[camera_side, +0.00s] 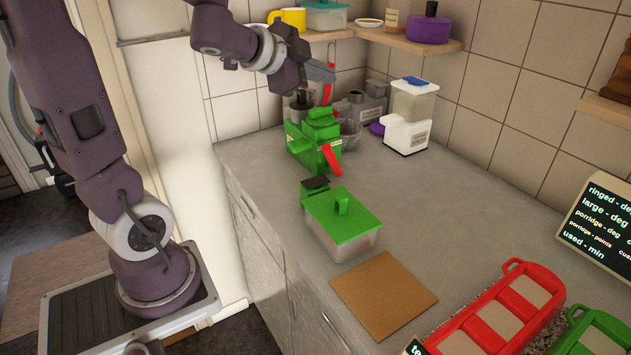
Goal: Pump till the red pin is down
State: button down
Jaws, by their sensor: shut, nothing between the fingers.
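My gripper (322,73) is shut and empty, high above the back of the counter. A red upright strip (329,88) shows right beside its tip; I cannot tell whether they touch. A clear box (345,247) with a green lid (355,222) stands on the counter, well below and in front of my gripper. A green knob (341,202) stands up from the lid, and a dark block (315,184) sits at its back left corner. I cannot make out a red pin on the lid.
A green machine (305,150) with a red lever (331,160) stands below my gripper. A white dispenser (407,125) is to its right. A brown board (383,295) and a red tray (480,340) lie in front. Shelves (410,42) hang behind. The counter's middle right is clear.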

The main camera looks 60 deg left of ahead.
notch_tip(320, 180, down, 4)
jog(key=m+g+h, duration=0.1)
jog(key=m+h, duration=0.2)
jog(key=m+g+h, duration=0.3)
send_over(310, 181)
notch_tip(310, 181, down, 6)
jog(key=shift+f, duration=0.15)
jog(key=shift+f, duration=4.4)
jog(key=shift+f, duration=0.4)
